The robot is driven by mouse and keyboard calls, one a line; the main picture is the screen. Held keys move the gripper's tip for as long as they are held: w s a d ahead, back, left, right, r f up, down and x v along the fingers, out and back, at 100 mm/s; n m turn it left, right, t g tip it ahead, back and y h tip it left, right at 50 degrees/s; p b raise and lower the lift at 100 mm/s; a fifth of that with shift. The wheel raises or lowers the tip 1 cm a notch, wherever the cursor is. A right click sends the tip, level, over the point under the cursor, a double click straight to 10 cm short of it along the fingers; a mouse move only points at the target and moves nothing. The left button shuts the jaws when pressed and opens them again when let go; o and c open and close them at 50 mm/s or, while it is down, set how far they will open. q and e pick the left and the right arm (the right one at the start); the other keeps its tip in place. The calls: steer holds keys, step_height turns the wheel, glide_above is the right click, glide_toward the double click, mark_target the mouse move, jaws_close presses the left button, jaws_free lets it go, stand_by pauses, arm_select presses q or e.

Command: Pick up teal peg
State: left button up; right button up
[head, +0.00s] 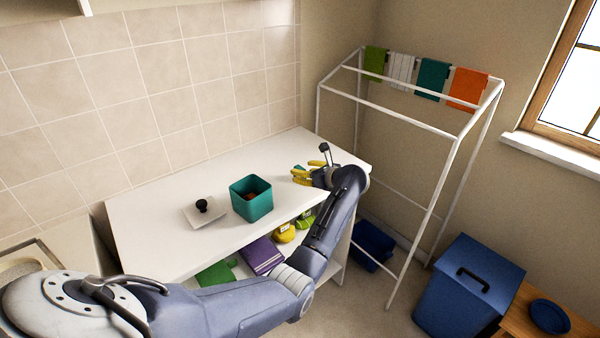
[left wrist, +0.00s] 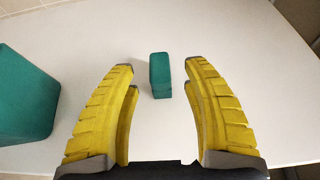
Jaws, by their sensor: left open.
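The teal peg (left wrist: 160,76) is a small block on the white countertop, in the left wrist view just beyond and between the tips of my left gripper. My left gripper (left wrist: 157,75) has yellow ribbed fingers spread wide, with nothing held between them. In the head view my left gripper (head: 300,174) is low over the right part of the counter, fingers pointing left. The peg is too small and too close to the fingers to make out surely there. My right gripper is in neither view.
A square teal canister (head: 251,206) with something reddish inside stands left of the gripper; a lid with a black knob (head: 203,207) lies beside it. The counter (head: 150,232) has folded cloths and yellow and green items beneath. A drying rack (head: 420,125) stands right.

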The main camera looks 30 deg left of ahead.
arm_select(q)
steer(key=shift+x, duration=1.5)
steer(key=shift+o, duration=0.2)
steer(key=c, duration=1)
